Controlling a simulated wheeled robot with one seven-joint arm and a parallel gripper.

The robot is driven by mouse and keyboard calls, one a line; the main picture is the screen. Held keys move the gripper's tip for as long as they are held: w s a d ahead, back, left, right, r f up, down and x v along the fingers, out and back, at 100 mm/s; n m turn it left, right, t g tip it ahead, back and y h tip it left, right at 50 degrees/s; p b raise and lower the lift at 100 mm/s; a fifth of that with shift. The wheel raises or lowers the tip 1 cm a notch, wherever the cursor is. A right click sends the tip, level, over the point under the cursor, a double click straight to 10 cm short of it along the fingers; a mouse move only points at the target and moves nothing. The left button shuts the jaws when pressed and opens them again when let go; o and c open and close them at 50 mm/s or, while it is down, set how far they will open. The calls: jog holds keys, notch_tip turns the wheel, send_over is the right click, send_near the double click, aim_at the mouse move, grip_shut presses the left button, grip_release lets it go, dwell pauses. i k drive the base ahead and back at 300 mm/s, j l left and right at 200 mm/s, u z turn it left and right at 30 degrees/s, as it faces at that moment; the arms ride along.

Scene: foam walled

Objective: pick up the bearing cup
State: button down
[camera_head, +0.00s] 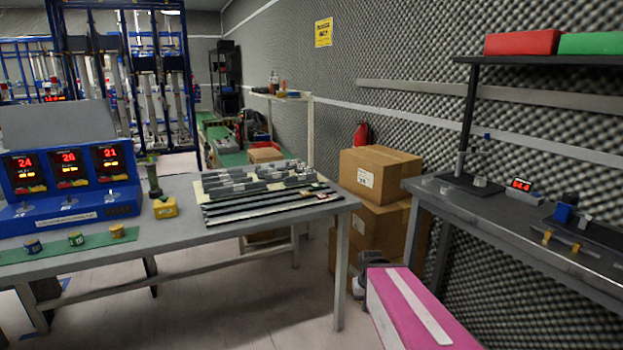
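No thing here can be picked out for certain as the bearing cup. Small short cylinders stand on a green strip (55,254) at the front of the left table: a blue-and-yellow one (33,246), a green-and-yellow one (76,239) and a yellow one (117,231). A small pale grey cup-like piece (480,181) stands on the dark right bench (465,207). They are too small to tell more. I cannot make out my gripper or its fingertips in this view.
A blue display console (62,207), a yellow block (165,207) and a flat board (230,208) with dark strips occupy the left table. Cardboard boxes (398,169) stand between the tables. A pink block (420,310) with a white stripe is at the bottom. Floor shows at lower left.

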aim_at(478, 181)
jog(key=z, duration=1.25)
jog(key=j+z, duration=0.1)
jog(key=j, duration=0.3)
jog(key=k+j+z, duration=0.1)
jog(key=j, duration=0.3)
jog(key=k+j+z, duration=0.1)
jog(key=j, duration=0.3)
